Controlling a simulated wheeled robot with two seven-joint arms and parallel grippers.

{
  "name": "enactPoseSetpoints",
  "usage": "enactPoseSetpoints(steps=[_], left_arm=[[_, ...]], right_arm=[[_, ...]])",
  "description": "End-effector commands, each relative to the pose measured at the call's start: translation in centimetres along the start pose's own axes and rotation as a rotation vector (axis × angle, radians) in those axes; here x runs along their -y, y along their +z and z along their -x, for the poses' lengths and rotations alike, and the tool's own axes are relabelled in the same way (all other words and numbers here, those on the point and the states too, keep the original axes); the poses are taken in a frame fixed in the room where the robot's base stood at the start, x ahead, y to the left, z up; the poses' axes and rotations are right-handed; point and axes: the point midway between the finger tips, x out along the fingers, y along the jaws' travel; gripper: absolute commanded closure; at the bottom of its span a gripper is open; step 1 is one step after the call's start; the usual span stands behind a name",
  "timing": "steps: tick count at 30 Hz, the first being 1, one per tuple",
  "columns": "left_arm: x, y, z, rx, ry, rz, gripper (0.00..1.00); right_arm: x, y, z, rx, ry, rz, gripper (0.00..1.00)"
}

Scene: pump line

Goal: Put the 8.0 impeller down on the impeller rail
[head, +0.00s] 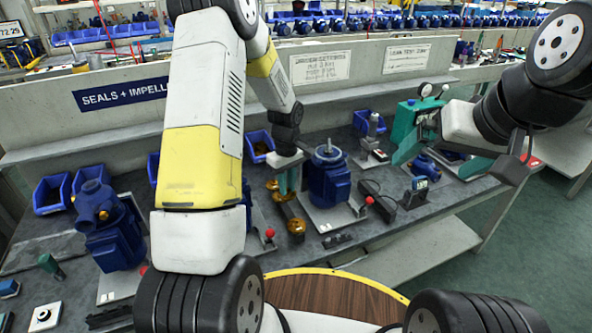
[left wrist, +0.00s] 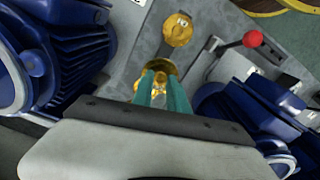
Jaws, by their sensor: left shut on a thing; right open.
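My left gripper (head: 289,186) points down over the bench, its teal fingers shut on a brass impeller (left wrist: 160,72). The held impeller shows at the fingertips in the left wrist view and is partly hidden by the fingers. A second brass impeller (left wrist: 177,30) lies on a grey strip, apparently the impeller rail (left wrist: 150,48); it also shows in the head view (head: 296,226). Another brass piece (head: 272,185) is behind the gripper. I cannot read any size mark, nor tell whether the held impeller touches the rail. My right gripper (head: 441,158) is open and empty at the right.
A blue pump motor (head: 328,180) stands close right of the left gripper. A red-knobbed lever (head: 270,233) is near the rail, another (head: 369,200) farther right. A blue pump (head: 108,225) and bins (head: 52,193) are at the left. My left arm hides part of the bench.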

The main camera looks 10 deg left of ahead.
Motion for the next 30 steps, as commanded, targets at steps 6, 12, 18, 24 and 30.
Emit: enactPoseSetpoints(steps=[6,12,18,24,30], left_arm=[[0.0,0.1,-2.0,0.002,-0.002,-0.002,1.0],[0.0,0.1,-4.2,0.002,-0.001,-0.002,1.0],[0.0,0.0,-6.0,0.001,-0.001,-0.003,1.0],[0.0,0.0,-7.0,0.0,0.0,-0.003,1.0],[0.0,0.0,-7.2,0.0,0.001,-0.003,1.0]], right_arm=[[0.0,0.0,0.0,0.0,0.0,0.0,0.0],[0.0,0.0,0.0,0.0,0.0,0.0,0.0],[0.0,0.0,0.0,0.0,0.0,0.0,0.0],[0.0,0.0,0.0,0.0,0.0,0.0,0.0],[0.0,0.0,0.0,0.0,0.0,0.0,0.0]])
